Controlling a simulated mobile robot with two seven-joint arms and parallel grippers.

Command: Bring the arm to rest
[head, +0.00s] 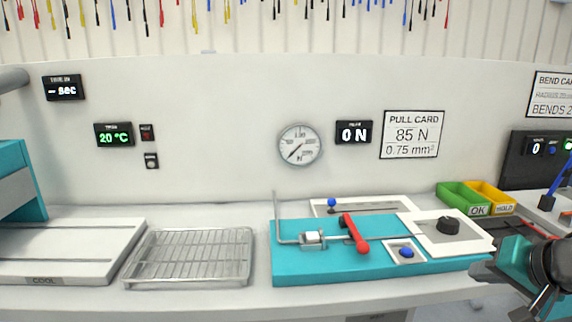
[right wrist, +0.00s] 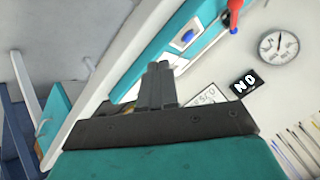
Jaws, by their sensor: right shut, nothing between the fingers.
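My right gripper (head: 478,270) comes in from the lower right of the head view, at the right front edge of the teal pull-test board (head: 330,268). In the right wrist view its fingers (right wrist: 157,72) are together, with nothing between them. Whether it touches the board cannot be told. My left gripper is not in view.
The board carries a red-handled lever (head: 355,232), a blue button (head: 406,252) and a black knob (head: 448,225). A wire rack (head: 190,257) stands to the left. Green (head: 453,193) and yellow (head: 494,195) bins stand behind my right gripper. The wall has a dial gauge (head: 300,145).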

